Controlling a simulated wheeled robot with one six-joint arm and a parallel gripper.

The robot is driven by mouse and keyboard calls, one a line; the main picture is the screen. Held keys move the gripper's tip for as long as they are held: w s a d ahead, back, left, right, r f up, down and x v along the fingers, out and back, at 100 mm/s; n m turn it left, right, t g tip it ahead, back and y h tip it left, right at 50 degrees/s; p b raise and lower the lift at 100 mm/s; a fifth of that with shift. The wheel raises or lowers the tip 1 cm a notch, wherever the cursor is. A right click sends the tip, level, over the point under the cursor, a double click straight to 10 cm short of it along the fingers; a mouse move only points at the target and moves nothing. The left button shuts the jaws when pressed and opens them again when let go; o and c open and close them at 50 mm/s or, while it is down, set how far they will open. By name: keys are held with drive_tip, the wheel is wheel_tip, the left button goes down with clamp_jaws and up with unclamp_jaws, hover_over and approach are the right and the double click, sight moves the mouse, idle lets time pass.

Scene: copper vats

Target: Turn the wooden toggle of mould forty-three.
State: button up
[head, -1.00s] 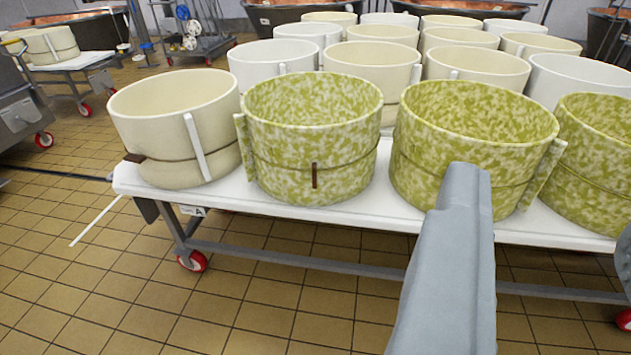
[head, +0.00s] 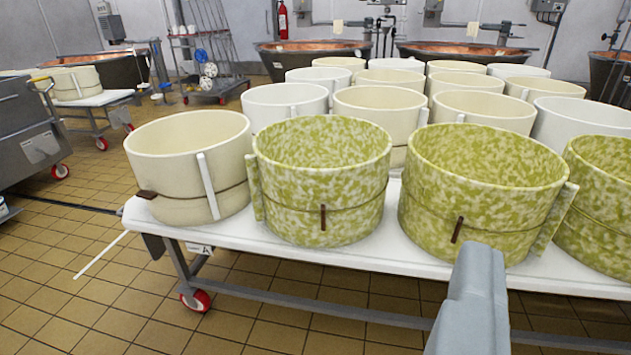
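Several round moulds stand on a white-topped table, and I cannot read a number on any of them. A green-mottled mould (head: 300,225) at the front has a small brown wooden toggle (head: 323,218) upright on its cord. The green-mottled mould to its right (head: 490,215) has a brown toggle (head: 457,230) that leans slightly. The cream mould (head: 175,205) at the left end has a brown toggle (head: 147,194) at its left side. A grey link of my arm rises at the bottom right, in front of the table. My gripper's fingers are not in view.
The white table (head: 290,252) stands on red-wheeled castors (head: 196,300) and carries a label "A". More cream and white moulds (head: 377,115) stand behind the front row. Copper vats (head: 310,52) line the back. Tiled floor (head: 90,300) lies open at the front left.

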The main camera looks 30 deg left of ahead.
sight(323, 213)
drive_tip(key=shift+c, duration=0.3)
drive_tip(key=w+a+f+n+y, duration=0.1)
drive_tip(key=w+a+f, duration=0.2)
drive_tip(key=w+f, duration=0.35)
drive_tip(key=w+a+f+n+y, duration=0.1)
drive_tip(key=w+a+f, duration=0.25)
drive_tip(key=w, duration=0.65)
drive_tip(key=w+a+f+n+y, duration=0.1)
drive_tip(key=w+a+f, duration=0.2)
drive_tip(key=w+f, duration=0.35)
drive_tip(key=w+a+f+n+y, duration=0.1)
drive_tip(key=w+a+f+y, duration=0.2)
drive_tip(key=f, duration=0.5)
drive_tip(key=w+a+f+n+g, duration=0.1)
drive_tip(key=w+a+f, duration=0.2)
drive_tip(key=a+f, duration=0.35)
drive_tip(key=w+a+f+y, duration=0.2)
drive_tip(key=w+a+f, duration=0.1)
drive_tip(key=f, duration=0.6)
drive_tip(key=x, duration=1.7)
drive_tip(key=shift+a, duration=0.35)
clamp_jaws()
